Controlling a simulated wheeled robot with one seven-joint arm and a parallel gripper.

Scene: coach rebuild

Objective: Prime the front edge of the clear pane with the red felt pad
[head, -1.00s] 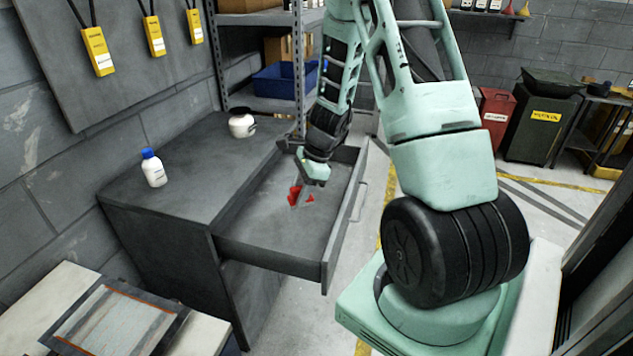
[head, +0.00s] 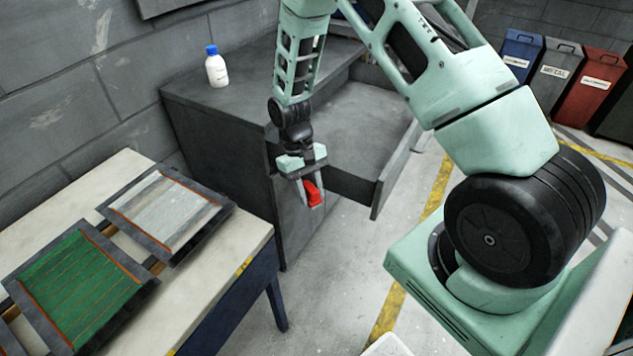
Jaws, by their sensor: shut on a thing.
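My gripper (head: 313,202) is shut on the red felt pad (head: 312,192). It holds the pad in the air in front of the grey cabinet, to the right of the pale bench. The clear pane (head: 172,214) appears to be the see-through panel in a dark frame with orange strips, lying flat on the bench. My gripper is well apart from it. A green panel (head: 80,282) in a similar dark frame lies nearer on the same bench.
The grey cabinet (head: 205,106) has its drawer (head: 390,172) pulled out behind my gripper. A white bottle with a blue cap (head: 216,70) stands on the cabinet. The pale bench (head: 215,290) has free room at its front right. Bins (head: 555,75) stand far right.

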